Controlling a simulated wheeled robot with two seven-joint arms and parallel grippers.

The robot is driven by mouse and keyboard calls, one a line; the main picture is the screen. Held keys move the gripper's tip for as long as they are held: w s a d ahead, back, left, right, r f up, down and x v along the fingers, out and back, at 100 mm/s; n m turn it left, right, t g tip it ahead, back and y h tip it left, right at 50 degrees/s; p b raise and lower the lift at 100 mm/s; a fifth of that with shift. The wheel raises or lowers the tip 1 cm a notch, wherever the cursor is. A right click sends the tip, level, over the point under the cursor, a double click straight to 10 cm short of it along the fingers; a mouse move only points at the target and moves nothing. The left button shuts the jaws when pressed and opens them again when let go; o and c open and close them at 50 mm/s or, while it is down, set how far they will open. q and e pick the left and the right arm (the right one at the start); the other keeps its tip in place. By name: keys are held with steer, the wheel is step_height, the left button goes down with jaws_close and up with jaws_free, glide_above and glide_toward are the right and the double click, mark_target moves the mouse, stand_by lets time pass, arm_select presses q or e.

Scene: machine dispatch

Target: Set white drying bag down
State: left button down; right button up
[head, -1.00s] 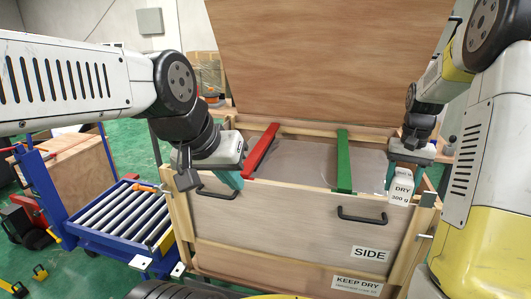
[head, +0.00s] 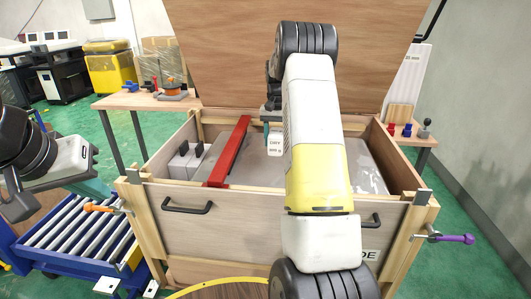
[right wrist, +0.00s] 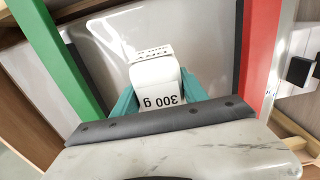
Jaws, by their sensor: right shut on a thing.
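The white drying bag (head: 275,144), marked DRY and 300 g, is over the crate's inside. In the right wrist view the bag (right wrist: 158,82) is between the teal fingers of my right gripper (right wrist: 160,92), which is shut on it. Grey sheeting lies beneath; I cannot tell whether the bag touches it. The open wooden crate (head: 255,208) has a red bar (head: 230,152) left of the bag. A green bar (right wrist: 62,62) shows in the right wrist view. My left gripper (head: 96,188) is outside the crate at the left; its finger gap is unclear.
Two pale blocks with black tops (head: 186,163) are in the crate's left end. The raised lid (head: 230,50) stands behind. Clamps with an orange handle (head: 98,208) and a purple handle (head: 456,239) stick out at the front corners. A roller conveyor (head: 75,228) is at the left.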

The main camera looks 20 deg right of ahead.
step_height(320, 180, down, 7)
steer(key=shift+s+d+f, duration=0.1)
steer(key=shift+f, duration=0.1)
steer(key=shift+f, duration=0.1)
steer(key=o, duration=1.6)
steer(key=shift+c, duration=0.2)
